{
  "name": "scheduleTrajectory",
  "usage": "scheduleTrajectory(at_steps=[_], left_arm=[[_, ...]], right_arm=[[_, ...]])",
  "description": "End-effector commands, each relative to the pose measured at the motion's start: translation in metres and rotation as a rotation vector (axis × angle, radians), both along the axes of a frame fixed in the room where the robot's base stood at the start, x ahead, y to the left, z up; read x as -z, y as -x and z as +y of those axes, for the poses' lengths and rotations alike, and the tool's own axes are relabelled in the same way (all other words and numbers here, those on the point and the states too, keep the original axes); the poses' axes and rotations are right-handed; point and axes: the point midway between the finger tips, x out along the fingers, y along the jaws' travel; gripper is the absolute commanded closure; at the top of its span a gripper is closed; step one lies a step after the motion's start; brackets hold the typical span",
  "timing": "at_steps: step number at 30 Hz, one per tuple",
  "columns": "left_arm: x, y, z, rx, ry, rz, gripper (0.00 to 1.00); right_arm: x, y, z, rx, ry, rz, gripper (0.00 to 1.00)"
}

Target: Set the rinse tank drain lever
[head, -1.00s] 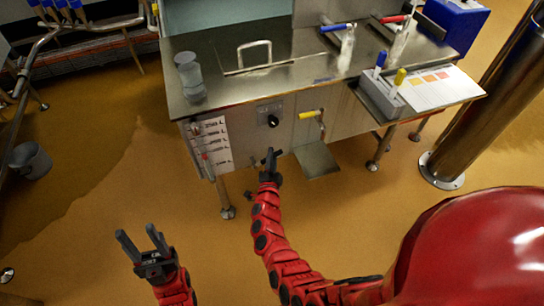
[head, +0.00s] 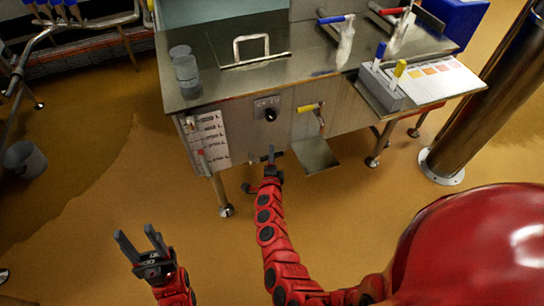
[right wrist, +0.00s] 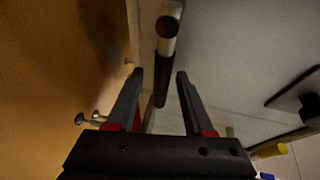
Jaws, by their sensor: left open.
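The rinse tank (head: 240,85) is a steel box on legs. A lever with a black grip (right wrist: 162,75) and a bare metal section shows near its front in the right wrist view. My right gripper (head: 270,158) is low at the tank's front edge in the head view. In the right wrist view my right gripper (right wrist: 160,74) is open, its fingers apart on either side of the black grip, with gaps visible. In the head view the gripper and lever are hard to tell apart. My left gripper (head: 140,238) is open and empty over the floor.
A black knob (head: 270,114), a yellow-handled valve (head: 310,107) and a litre scale (head: 208,138) are on the tank front. A small steel shelf (head: 316,155) juts out right of my right gripper. A steel post (head: 485,95) stands at right.

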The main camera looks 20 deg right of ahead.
Motion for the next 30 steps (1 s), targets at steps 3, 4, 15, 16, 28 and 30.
scheduleTrajectory(at_steps=[3, 4, 15, 16, 28, 30], left_arm=[[0.000, 0.000, 0.000, 0.000, 0.000, 0.000, 0.50], [0.000, 0.000, 0.000, 0.000, 0.000, 0.000, 0.50], [-0.006, 0.000, 0.000, 0.000, 0.000, 0.000, 0.50], [-0.006, 0.000, 0.000, 0.000, 0.000, 0.000, 0.50], [-0.012, 0.000, 0.000, 0.000, 0.000, 0.000, 0.50], [-0.013, 0.000, 0.000, 0.000, 0.000, 0.000, 0.50]], right_arm=[[0.000, 0.000, 0.000, 0.000, 0.001, 0.000, 0.48], [0.000, 0.000, 0.000, 0.000, 0.001, 0.000, 0.48], [-0.007, 0.038, 0.015, -0.002, -0.001, 0.002, 0.48], [-0.007, 0.045, 0.018, -0.003, -0.002, 0.005, 0.48], [-0.026, 0.133, 0.049, -0.002, 0.001, 0.003, 0.48], [-0.029, 0.143, 0.053, -0.002, 0.001, 0.002, 0.48]])
